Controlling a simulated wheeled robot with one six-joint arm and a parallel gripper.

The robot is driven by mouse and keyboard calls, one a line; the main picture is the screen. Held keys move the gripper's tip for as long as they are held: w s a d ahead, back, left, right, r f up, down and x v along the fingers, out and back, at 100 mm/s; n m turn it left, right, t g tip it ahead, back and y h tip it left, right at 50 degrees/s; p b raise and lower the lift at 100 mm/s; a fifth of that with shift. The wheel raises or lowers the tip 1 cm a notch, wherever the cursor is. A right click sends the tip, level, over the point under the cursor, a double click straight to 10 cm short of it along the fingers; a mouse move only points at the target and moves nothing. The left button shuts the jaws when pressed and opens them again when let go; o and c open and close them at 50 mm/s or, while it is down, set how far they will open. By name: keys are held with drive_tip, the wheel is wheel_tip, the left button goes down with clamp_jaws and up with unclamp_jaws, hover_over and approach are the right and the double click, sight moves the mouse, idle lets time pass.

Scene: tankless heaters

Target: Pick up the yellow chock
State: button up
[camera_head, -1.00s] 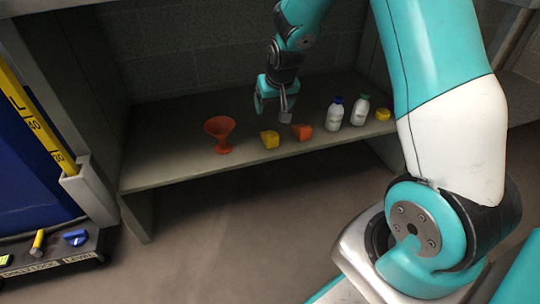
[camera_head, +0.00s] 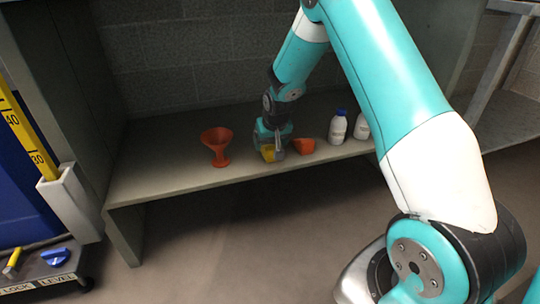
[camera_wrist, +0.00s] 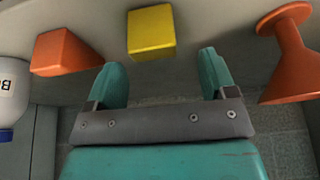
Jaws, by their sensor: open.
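The yellow chock (camera_head: 268,153) sits on the grey shelf near its front edge, partly hidden by my gripper (camera_head: 276,146) in the head view. In the wrist view the yellow chock (camera_wrist: 151,32) lies ahead of the fingertips, in line with the gap between them. My gripper (camera_wrist: 160,68) is open and empty there, with its two teal fingers apart. The chock appears just beyond the fingertips; I see no contact.
An orange chock (camera_head: 304,146) is close on the right and an orange funnel (camera_head: 216,146) stands on the left. White bottles, one with a blue cap (camera_head: 338,127), stand farther right. The shelf (camera_head: 170,180) has a back wall and a left side panel.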

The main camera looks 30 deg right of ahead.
sight(271, 146)
drive_tip(key=b+x, duration=0.2)
drive_tip(key=x, duration=0.1)
drive_tip(key=b+x, duration=0.1)
drive_tip(key=shift+d+f, duration=0.3)
drive_tip(key=shift+f, duration=0.05)
drive_tip(key=shift+r, duration=0.1)
drive_tip(key=c, duration=1)
drive_tip(key=shift+c, duration=0.2)
drive_tip(key=shift+r, duration=0.15)
